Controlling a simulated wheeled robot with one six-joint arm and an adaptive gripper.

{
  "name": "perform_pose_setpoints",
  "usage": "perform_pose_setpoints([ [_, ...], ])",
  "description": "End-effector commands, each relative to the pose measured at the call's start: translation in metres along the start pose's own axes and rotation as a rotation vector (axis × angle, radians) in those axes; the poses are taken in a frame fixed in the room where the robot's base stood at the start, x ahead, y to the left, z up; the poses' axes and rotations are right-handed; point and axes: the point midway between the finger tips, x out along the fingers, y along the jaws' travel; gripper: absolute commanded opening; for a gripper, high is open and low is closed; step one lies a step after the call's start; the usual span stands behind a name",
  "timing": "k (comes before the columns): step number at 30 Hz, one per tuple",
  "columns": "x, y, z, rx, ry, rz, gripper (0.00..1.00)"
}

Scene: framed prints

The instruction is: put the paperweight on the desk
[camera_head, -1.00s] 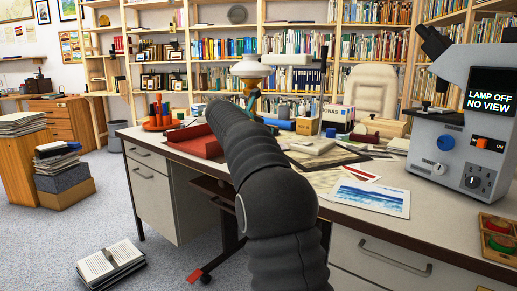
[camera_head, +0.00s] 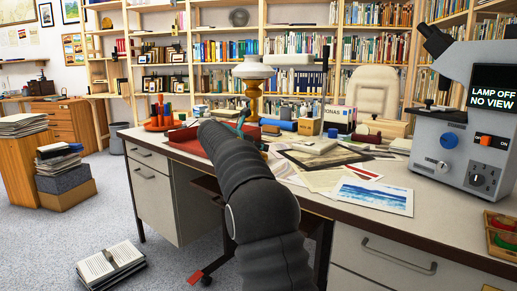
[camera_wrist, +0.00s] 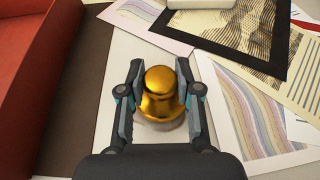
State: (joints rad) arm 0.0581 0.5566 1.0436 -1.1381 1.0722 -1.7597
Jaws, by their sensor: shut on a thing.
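The paperweight (camera_wrist: 160,103) is a shiny gold, rounded, knob-topped piece in the wrist view. My gripper (camera_wrist: 159,72) is shut on it, with one finger on each side. Below it is a pale bare strip of the desk (camera_wrist: 120,52); I cannot tell whether its base touches the surface. In the head view the desk (camera_head: 465,240) has a pale top with a dark edge. My arm reaches over its near side there and hides the paperweight and most of the gripper.
A red tray (camera_wrist: 30,50) and a dark brown area lie left of the gripper. A striped print (camera_wrist: 262,115) lies close on the right, a hatched print (camera_wrist: 240,32) beyond. A lamp (camera_head: 253,68) stands behind my arm, and a microscope (camera_head: 465,130) at the right.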

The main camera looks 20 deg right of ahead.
Motion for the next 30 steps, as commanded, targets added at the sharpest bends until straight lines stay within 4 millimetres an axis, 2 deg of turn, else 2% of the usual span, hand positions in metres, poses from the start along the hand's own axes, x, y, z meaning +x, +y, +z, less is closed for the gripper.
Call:
perform_pose_setpoints([
  [4,0.001,0.0,-0.002,0.0,-0.001,0.0,0.0],
  [5,0.001,0.0,-0.003,-0.001,0.001,0.0,0.38],
  [7,0.001,0.0,-0.003,-0.001,0.001,0.0,0.56],
  [8,0.001,0.0,-0.003,-0.001,0.001,0.0,0.58],
  [19,-0.001,0.0,0.001,0.0,0.0,0.0,0.58],
  [23,-0.017,0.001,0.001,-0.001,0.0,0.002,0.58],
  [30,-0.065,0.0,0.001,-0.001,0.0,0.003,0.58],
])
